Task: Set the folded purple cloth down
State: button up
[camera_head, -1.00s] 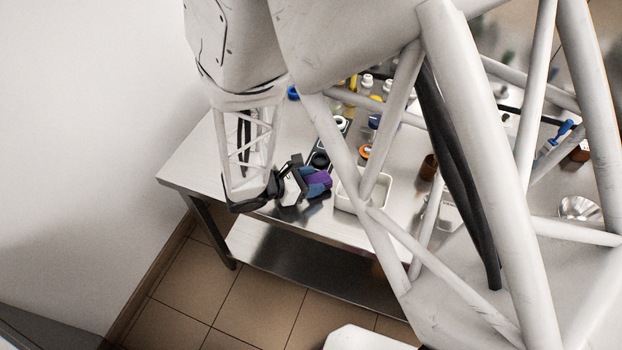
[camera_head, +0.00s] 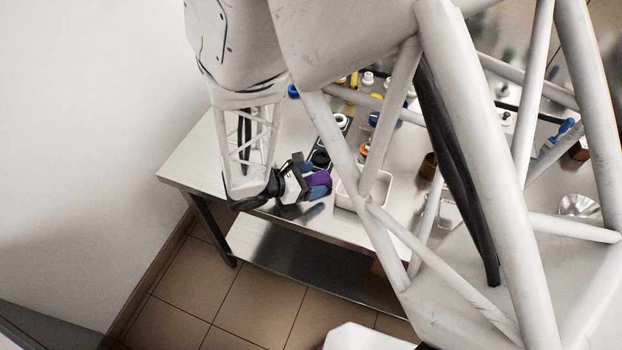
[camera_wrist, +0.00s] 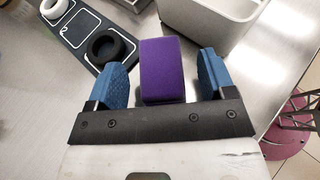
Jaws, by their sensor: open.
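The folded purple cloth (camera_wrist: 168,70) shows in the wrist view as a small block between the two blue fingers of my gripper (camera_wrist: 168,88). Gaps show on both sides of it, so the fingers stand apart from it. In the head view the cloth (camera_head: 316,180) is at the table's front edge area, partly hidden by my gripper (camera_head: 317,184). My gripper is open around the cloth. I cannot tell exactly how the cloth's underside meets the steel table (camera_head: 190,164).
A white tray (camera_wrist: 205,35) lies just right of the cloth. A dark panel (camera_wrist: 75,30) with a black ring (camera_wrist: 110,47) lies to the left. Several bottles stand farther back. A steel funnel (camera_head: 578,206) lies at the right. The left table end is bare.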

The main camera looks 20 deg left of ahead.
aim_at(314, 183)
jog(key=shift+v, duration=6.1)
jog(key=shift+w+d, duration=0.1)
jog(key=w+d+r+m+g, duration=0.2)
jog(key=w+d+r+m, duration=0.15)
jog(key=d, duration=0.35)
jog(key=w+d+r+m+g+y, duration=0.1)
jog(key=w+d+r+m+g, duration=0.25)
jog(key=d, duration=0.35)
jog(key=w+d+r+m+g, duration=0.2)
jog(key=d+r+m, duration=0.3)
jog(key=d, duration=0.3)
jog(key=s+d+r+m+y, duration=0.2)
jog(key=s+d+r+m, duration=0.2)
jog(key=d, duration=0.3)
jog(key=s+d+r+m+y, duration=0.3)
jog(key=d+m, duration=0.3)
jog(key=d, duration=0.2)
jog(key=s+d+r+m+y, duration=0.3)
jog(key=s+d+r+m, duration=0.2)
jog(key=s+d, duration=0.1)
jog(key=shift+d+r+t, duration=0.35)
jog(key=shift+d, duration=0.55)
